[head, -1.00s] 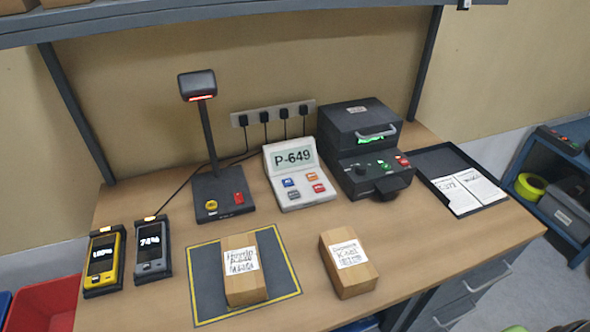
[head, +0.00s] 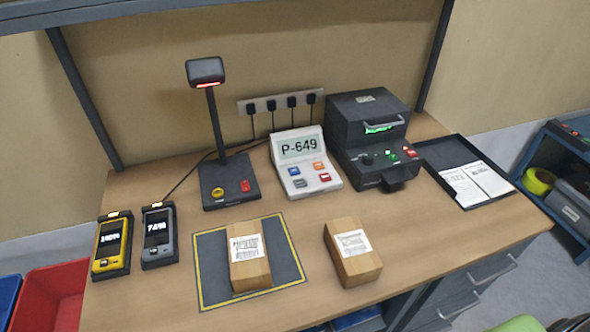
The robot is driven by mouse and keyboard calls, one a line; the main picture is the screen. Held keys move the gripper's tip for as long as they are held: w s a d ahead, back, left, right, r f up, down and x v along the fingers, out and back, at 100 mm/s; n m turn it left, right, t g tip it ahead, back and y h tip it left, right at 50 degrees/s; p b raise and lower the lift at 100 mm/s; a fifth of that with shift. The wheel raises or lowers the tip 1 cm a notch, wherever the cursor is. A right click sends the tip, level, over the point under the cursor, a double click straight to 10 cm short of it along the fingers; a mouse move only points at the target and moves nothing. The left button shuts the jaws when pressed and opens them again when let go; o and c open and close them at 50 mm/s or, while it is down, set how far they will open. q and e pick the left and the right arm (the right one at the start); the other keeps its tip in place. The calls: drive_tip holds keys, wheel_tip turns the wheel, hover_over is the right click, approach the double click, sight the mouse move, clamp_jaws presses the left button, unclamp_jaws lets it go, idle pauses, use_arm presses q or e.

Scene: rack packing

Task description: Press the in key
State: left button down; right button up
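A white key panel (head: 307,189) stands at the back middle of the bench, and its display (head: 300,147) reads P-649. It has a blue key (head: 294,171), an orange key (head: 319,166), a grey key (head: 300,183) and a red key (head: 325,177). The key labels are too small to read, so I cannot tell which one is the in key. Nothing covers the keys. Neither of my grippers is in view.
A scanner stand (head: 229,182) is left of the panel and a dark printer-like machine (head: 369,139) is right of it. One carton (head: 249,267) lies on the yellow-edged mat (head: 211,270), another carton (head: 353,260) beside it. Two handhelds (head: 112,246) (head: 158,236) stand at left. A document tray (head: 440,158) is at right.

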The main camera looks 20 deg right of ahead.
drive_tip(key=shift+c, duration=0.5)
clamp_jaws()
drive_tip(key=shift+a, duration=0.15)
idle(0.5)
